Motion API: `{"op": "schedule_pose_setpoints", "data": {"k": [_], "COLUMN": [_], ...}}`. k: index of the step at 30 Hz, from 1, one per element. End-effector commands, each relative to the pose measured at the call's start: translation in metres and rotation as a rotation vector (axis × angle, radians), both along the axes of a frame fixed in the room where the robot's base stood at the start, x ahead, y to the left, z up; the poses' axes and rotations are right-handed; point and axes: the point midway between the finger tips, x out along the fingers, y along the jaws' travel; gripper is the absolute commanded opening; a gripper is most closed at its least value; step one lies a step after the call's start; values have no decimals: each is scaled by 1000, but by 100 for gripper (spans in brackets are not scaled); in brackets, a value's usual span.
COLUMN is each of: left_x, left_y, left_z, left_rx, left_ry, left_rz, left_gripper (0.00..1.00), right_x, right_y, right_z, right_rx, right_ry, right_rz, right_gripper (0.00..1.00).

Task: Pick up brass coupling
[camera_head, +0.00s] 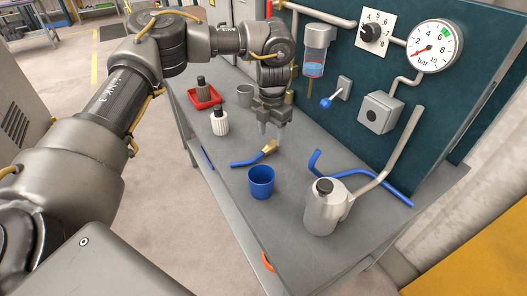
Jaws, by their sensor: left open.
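The brass coupling (270,147) is a small gold-coloured piece at the right end of a short blue hose (246,161), lying on the grey workbench (292,185). My left gripper (272,131) points down just above and behind the coupling in the picture. Its two fingers are apart, with nothing visible between them. The exact height gap between the fingertips and the coupling is hard to tell. My right gripper is not in view.
A blue cup (261,182) and a metal oil can (325,208) with a long spout stand in front. A longer blue hose (345,175) lies right. A gauge panel (395,145) rises behind.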

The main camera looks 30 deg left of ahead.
Motion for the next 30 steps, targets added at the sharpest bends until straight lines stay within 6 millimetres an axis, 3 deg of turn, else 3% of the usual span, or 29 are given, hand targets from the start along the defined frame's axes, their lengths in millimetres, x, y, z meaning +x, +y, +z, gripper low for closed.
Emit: {"op": "schedule_pose_setpoints", "data": {"k": [5, 13, 21, 30], "left_x": [2, 5, 5, 5], "left_y": [1, 2, 2, 2], "left_z": [-11, -47, -52, -52], "left_rx": [1, 1, 0, 0], "left_ry": [3, 2, 0, 0], "left_rz": [-1, -1, -1, -1], "left_gripper": [55, 55, 55, 18], "right_x": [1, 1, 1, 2], "right_y": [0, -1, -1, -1], "right_z": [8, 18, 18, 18], "right_rx": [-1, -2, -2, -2], "right_ry": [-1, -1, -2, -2], "right_rz": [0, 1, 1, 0], "right_gripper": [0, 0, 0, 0]}}
